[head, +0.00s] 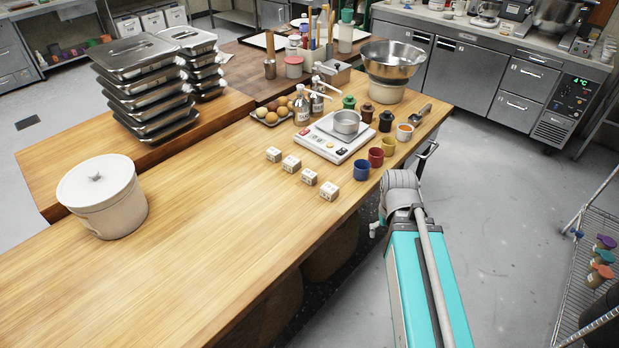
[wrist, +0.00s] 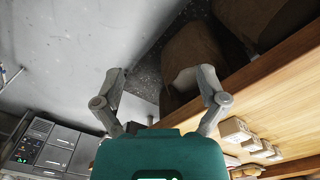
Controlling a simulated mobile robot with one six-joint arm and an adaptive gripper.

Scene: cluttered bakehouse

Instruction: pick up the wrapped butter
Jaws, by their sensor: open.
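Several small pale wrapped blocks with dark print stand in a slanting row near the front edge of the wooden table; I take them for wrapped butter, but cannot read the labels. In the head view they are a far-left block (head: 273,155), a second (head: 291,163), a third (head: 309,177) and a nearest one (head: 329,191). Blocks also show at the right of the wrist view, the largest being one block (wrist: 234,131). My gripper (wrist: 150,76) is open and empty, off the table's front edge and apart from the blocks. In the head view my arm mostly hides it.
On the wooden table (head: 190,215), blue (head: 362,170), red (head: 376,158) and yellow (head: 388,147) cups stand just right of the blocks. A scale (head: 325,143) with a metal pan is behind. A lidded crock (head: 105,205) stands left. Table before the blocks is clear.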

